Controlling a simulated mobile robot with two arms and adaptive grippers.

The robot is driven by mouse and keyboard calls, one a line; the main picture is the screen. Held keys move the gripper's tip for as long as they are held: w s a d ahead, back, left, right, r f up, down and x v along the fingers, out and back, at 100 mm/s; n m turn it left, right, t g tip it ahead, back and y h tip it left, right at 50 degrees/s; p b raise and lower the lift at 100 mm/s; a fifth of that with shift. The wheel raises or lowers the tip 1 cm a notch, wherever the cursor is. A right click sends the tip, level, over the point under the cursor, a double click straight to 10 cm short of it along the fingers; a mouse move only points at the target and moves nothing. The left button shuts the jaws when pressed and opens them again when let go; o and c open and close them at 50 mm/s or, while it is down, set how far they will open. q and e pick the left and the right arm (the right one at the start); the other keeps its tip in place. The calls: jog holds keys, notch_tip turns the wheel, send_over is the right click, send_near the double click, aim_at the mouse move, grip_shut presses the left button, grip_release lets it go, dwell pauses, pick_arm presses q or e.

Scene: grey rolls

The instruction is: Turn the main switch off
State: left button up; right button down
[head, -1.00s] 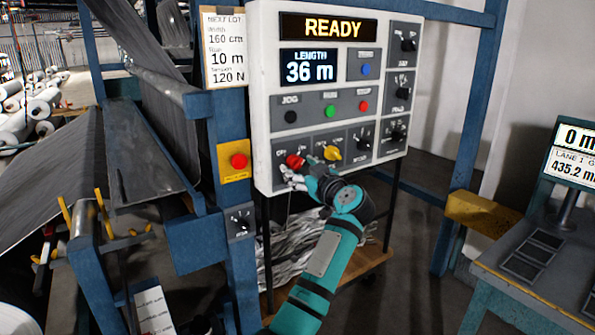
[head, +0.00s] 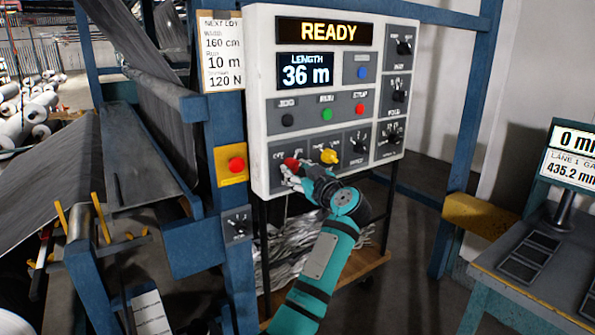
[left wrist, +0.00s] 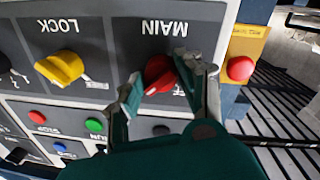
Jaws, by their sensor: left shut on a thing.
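The red main switch knob (head: 291,163) is at the lower left of the white control panel (head: 262,100). In the left wrist view the knob (left wrist: 158,72) shows under the upside-down label MAIN. My left gripper (head: 289,172) is at the knob, with one finger on each side of it; the left wrist view shows its fingers (left wrist: 160,82) shut on it. The fingers hide part of the switch's position marks, so I cannot read its setting. The panel display (head: 324,32) reads READY. My right gripper is not in view.
The yellow LOCK knob (head: 329,156) sits close beside the main switch. Black, green and red buttons (head: 359,109) are above. A red button on a yellow plate (head: 236,164) is left of the panel. A bench (head: 490,262) stands at the right.

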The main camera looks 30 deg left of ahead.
pick_arm(q)
jog(key=shift+n+p, duration=0.35)
jog(key=shift+n, duration=0.35)
jog(key=n, duration=0.2)
jog(key=shift+f+n, duration=0.1)
jog(key=shift+n, duration=0.2)
jog(key=n, duration=0.3)
jog(key=shift+w+f+n+y, duration=0.1)
jog(key=shift+n+y, duration=0.2)
jog(key=shift+y, duration=0.1)
jog(key=shift+n+b, duration=0.4)
jog(key=shift+n, duration=0.6)
jog(key=n+b, duration=0.1)
jog(key=n, duration=0.2)
jog(key=shift+f+b, duration=0.1)
jog(key=shift+b, duration=0.2)
jog(key=n+b, duration=0.3)
jog(key=n, duration=0.1)
jog(key=shift+n+g+y, duration=0.3)
jog(key=shift+n+g, duration=0.1)
jog(key=shift+n+b, duration=0.4)
jog(key=shift+n, duration=0.2)
